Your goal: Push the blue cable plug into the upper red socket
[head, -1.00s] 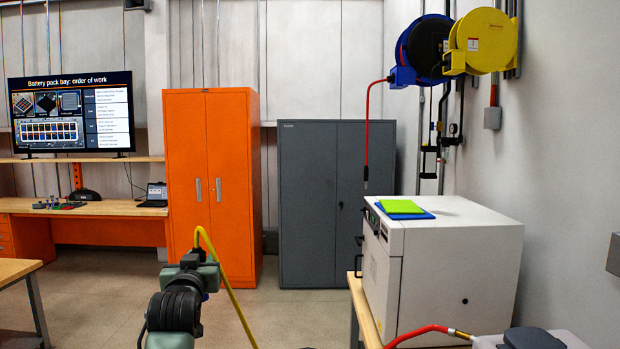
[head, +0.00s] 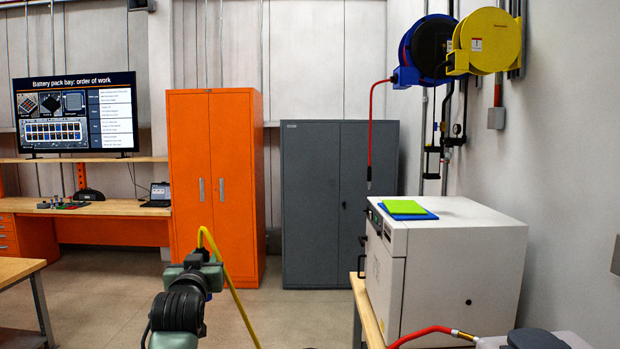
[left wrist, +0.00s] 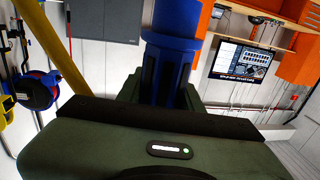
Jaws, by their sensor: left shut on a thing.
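My left gripper (head: 196,262) is in the lower middle of the head view, raised in front of the orange cabinet. In the left wrist view, its jaws (left wrist: 160,92) are shut on the blue cable plug (left wrist: 172,45), a ribbed blue cylinder whose top runs out of the picture. A yellow cable (head: 232,295) arches up by the gripper and drops to the floor side. It also shows in the left wrist view (left wrist: 62,50). The upper red socket is not in view. My right gripper is not in view.
A white box-shaped machine (head: 458,270) stands on a wooden bench (head: 368,318) at right. An orange cabinet (head: 215,150) and a grey cabinet (head: 325,205) stand behind. Hose reels (head: 488,40) hang at upper right. The floor between my arm and the bench is clear.

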